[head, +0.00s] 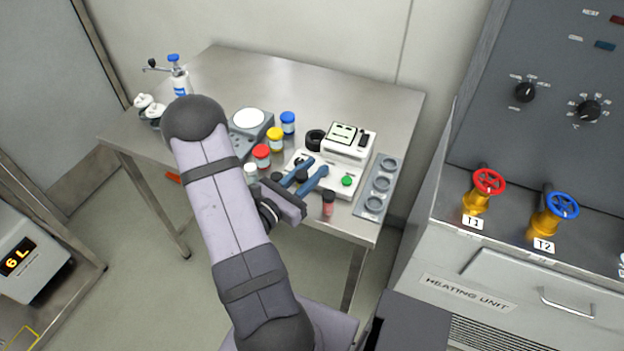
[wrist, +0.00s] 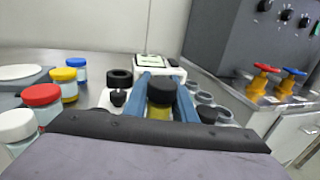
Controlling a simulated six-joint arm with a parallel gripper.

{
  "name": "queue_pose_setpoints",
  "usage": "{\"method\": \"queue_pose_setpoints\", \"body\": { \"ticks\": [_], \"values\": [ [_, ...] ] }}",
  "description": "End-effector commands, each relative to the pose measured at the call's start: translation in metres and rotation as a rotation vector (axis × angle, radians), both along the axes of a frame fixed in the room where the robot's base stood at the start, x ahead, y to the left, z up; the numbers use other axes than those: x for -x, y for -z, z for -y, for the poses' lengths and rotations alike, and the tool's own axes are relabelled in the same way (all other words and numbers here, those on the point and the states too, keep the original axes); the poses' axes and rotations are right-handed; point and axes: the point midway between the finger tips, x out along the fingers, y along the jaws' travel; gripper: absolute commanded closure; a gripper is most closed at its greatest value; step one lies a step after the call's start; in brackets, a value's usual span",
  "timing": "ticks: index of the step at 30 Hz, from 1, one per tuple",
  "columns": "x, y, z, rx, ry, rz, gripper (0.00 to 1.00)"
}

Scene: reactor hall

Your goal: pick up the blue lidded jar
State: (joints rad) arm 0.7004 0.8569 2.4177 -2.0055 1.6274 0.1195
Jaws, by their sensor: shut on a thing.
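The blue lidded jar (head: 288,123) stands upright on the metal table, at the back end of a row of jars. It also shows at the left of the wrist view (wrist: 80,72). My gripper (head: 316,164) is to the right of and in front of it, apart from it. In the wrist view, my gripper's blue fingers (wrist: 163,80) are closed on a black-capped vial (wrist: 161,91) with amber contents. The vial's lower part is hidden by the gripper body, so I cannot tell whether it is lifted.
Yellow (head: 275,139), red (head: 262,155) and white-lidded (head: 250,172) jars stand by the blue one. A scale (head: 247,133) is at left. A white device (head: 347,146) and a grey holder with round wells (head: 367,207) are at right. A reddish vial (head: 328,206) stands near the front edge.

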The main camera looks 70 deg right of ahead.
Motion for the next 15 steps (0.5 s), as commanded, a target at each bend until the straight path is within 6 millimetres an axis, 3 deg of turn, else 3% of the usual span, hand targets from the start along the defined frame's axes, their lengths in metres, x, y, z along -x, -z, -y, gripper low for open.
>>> {"method": "queue_pose_setpoints", "body": {
  "ticks": [15],
  "values": [
    [0.000,0.036,0.000,-0.001,0.000,-0.002,0.98]
  ]
}}
